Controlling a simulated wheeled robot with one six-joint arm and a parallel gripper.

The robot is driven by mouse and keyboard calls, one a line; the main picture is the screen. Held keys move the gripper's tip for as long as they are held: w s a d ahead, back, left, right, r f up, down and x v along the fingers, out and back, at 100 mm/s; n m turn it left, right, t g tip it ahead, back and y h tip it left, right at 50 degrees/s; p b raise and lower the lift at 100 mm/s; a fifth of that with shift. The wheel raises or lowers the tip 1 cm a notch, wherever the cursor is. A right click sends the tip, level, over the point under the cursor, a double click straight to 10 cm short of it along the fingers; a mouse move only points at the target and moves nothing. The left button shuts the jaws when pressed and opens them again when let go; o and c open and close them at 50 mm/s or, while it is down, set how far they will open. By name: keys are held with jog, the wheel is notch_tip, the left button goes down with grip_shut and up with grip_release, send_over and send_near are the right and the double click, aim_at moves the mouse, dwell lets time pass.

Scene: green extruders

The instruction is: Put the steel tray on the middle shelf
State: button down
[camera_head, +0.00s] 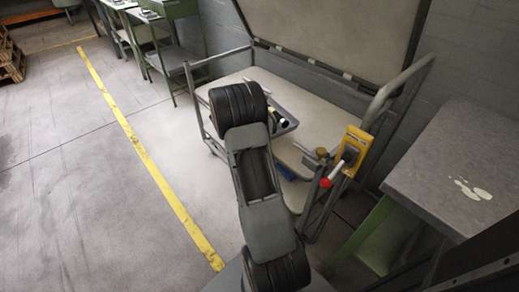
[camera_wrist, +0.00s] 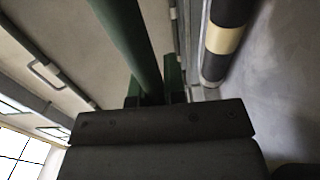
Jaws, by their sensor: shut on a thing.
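A dark grey rim corner (camera_head: 291,124) shows just past my arm in the head view, over the trolley. It appears to be the steel tray, mostly hidden by the arm. My gripper's fingertips are hidden there. The wrist view shows my gripper (camera_wrist: 154,92) close up, with its dark body across the lower part and short green uprights above it. It is shut, apparently on the tray, but the grip itself cannot be made out. A green bar (camera_wrist: 135,45) runs upward from there. I cannot tell which surface is the middle shelf.
A trolley (camera_head: 325,112) with beige decks and tube handles stands under my arm. A yellow box (camera_head: 354,150) sits on its right handle. A grey-topped table (camera_head: 462,150) is at right. Green workbenches (camera_head: 175,55) stand behind.

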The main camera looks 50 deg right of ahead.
jog(key=f, duration=0.2)
jog(key=f+b, duration=0.1)
jog(key=f, duration=0.1)
jog(key=d+f, duration=0.1)
jog(key=f, duration=0.2)
jog(key=shift+w+f, duration=0.1)
jog(key=shift+f+b, duration=0.65)
jog(key=shift+f, duration=1.65)
jog(key=c, duration=1.2)
grip_release()
